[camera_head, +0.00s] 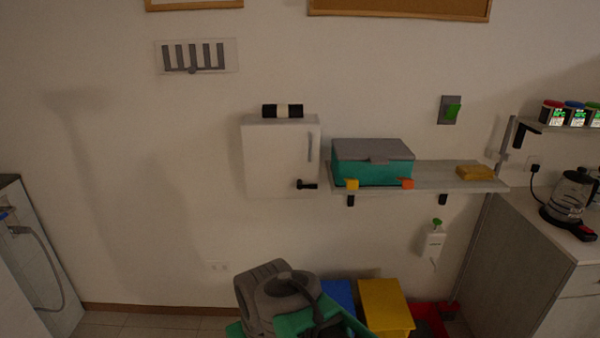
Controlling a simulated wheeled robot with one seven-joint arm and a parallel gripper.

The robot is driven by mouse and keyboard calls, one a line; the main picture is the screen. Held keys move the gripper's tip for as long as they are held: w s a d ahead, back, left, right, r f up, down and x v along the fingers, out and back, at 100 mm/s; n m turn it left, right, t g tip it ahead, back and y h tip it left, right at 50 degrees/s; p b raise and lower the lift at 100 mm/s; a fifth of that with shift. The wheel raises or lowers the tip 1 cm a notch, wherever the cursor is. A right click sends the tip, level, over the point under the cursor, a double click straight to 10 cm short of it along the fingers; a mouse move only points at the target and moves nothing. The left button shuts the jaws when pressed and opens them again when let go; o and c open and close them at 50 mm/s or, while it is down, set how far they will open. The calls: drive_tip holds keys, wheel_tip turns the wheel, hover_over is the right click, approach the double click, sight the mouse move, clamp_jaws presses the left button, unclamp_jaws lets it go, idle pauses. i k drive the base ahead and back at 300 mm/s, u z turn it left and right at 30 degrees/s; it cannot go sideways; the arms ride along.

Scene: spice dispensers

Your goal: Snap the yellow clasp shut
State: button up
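A teal box with a grey lid (372,149) stands on a wall shelf right of centre. Its lid lies down on the box. The small yellow clasp (352,184) is at the lower left of the box's front, well below the lid's edge, and looks folded down. An orange clasp (407,183) sits likewise at the lower right. A grey, green and dark shape at the bottom centre looks like my folded arm, well below and apart from the box. My gripper's fingers cannot be made out there.
The grey shelf (438,175) also bears a yellow-brown block (475,173). A white cabinet (281,157) with a black handle is just left of the box. Yellow (385,305) and blue bins stand on the floor below. A counter with a kettle (570,196) is at right.

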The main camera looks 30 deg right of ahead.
sight(351, 182)
drive_tip(key=k, duration=0.55)
drive_tip(key=z, duration=0.95)
drive_tip(key=i, duration=0.5)
drive_tip(key=z, duration=0.05)
